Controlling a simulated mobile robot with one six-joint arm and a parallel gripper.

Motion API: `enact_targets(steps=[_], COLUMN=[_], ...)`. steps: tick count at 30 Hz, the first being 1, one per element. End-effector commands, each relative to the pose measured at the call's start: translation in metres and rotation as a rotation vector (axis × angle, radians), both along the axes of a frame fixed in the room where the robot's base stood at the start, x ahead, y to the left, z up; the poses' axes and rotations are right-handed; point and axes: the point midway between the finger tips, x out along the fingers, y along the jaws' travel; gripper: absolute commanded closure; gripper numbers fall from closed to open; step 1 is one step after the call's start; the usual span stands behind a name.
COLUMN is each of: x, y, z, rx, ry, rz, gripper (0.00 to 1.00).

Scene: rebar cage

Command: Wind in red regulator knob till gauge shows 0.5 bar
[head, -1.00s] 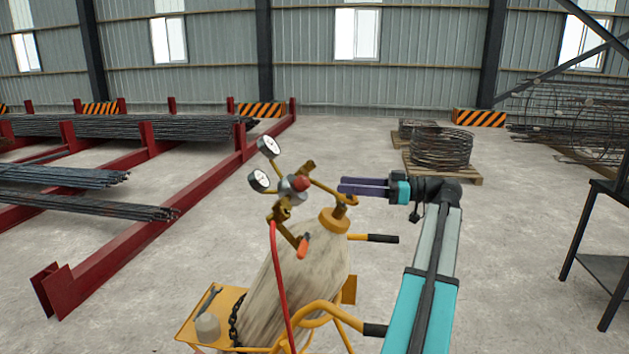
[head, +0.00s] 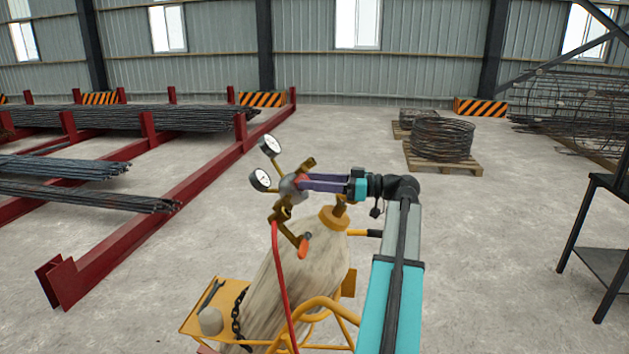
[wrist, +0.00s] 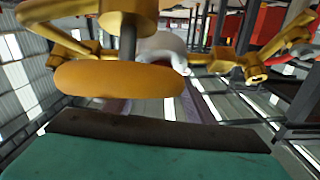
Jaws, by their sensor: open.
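My gripper (head: 306,182) is open, its purple fingers level and pointing left, with the tips at the regulator body (head: 289,187). In the wrist view the grey-white regulator body (wrist: 165,43) shows partly behind a large orange-yellow disc (wrist: 115,80), which covers much of the space between the fingers.
The pale gas cylinder (head: 296,275) leans in a yellow trolley (head: 205,312) below the gripper. A red hose (head: 280,270) hangs from the regulator. A brass fitting (head: 308,164) sits just above the fingers. Open concrete floor lies to the right, before a dark table (head: 605,262).

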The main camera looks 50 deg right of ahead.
Motion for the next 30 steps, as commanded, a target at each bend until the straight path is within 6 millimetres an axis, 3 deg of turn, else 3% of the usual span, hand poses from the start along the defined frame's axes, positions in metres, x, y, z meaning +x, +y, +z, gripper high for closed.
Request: enact_targets(steps=[5,12,30], x=[-0.0002,-0.0005,-0.002], y=[-0.0003,-0.0005,-0.0008], z=[-0.0002,-0.0002,0.0], rx=[0.0,0.0,0.061], ry=[0.0,0.0,0.038], rz=[0.0,-0.001,-0.063], gripper=[0.5,0.9,0.91])
